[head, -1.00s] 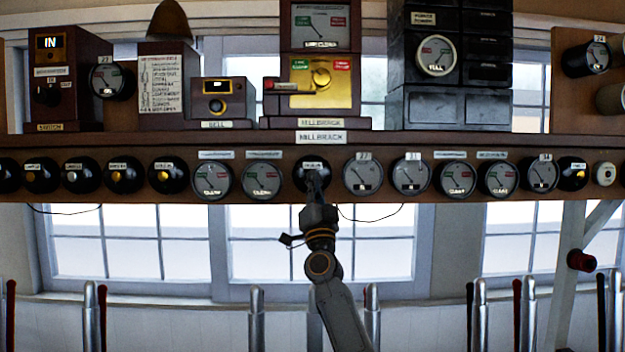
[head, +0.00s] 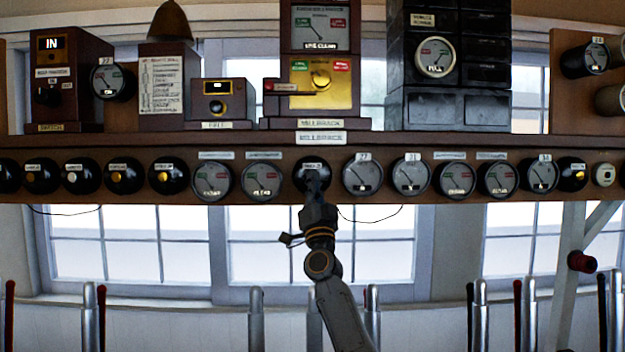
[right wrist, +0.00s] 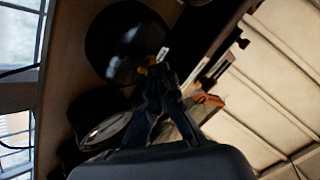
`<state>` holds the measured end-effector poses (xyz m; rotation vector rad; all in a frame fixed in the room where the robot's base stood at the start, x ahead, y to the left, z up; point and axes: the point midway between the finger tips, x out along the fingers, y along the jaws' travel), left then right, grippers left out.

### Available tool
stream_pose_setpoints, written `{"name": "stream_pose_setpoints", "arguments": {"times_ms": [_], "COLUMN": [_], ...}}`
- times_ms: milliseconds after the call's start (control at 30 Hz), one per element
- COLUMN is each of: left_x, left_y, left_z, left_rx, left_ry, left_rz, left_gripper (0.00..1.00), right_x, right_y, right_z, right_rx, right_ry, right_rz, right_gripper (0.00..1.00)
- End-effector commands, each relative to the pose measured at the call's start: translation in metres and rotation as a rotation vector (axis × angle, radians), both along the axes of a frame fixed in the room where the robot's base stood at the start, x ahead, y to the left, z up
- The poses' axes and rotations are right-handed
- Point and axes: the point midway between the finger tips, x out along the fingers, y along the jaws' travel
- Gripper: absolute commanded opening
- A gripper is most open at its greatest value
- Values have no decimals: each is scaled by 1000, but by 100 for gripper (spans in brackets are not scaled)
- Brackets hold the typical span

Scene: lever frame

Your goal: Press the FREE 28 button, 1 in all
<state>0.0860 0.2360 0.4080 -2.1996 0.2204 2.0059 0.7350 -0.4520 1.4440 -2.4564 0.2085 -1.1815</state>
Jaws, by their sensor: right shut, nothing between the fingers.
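A round black button housing (head: 300,175) with a small white label sits in the middle of the wooden shelf front; its label is too blurred to read. My right gripper (head: 314,179) is shut and empty, its fingertips in front of this housing and covering its centre. In the right wrist view the closed fingertips (right wrist: 160,78) are at the lower right edge of the black housing (right wrist: 115,40), where a bit of yellow shows. I cannot tell whether they touch the button. My left gripper is not in view.
Round dials flank the housing, one on the left (head: 262,181) and one on the right (head: 362,175). More black housings with yellow centres (head: 162,177) line the shelf front. Boxed instruments stand above. Metal levers (head: 256,315) rise below, with open space between.

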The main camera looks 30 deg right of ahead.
Motion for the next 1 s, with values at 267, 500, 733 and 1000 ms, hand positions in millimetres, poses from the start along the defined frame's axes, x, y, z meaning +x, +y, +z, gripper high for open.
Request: {"name": "stream_pose_setpoints", "arguments": {"times_ms": [267, 500, 733, 1000], "left_x": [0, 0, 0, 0], "left_y": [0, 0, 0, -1], "left_z": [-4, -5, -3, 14], "left_rx": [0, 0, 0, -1], "left_ry": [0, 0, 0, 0], "left_rz": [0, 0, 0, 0], "left_gripper": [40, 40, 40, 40], "right_x": [2, 4, 3, -5], "right_y": [-2, -2, -2, 4], "right_z": [0, 0, 1, 2], "right_rx": [-1, 0, 1, 2], "right_ry": [0, 1, 1, 2], "right_rz": [-1, 0, 1, 3], "right_gripper": [0, 0, 0, 0]}}
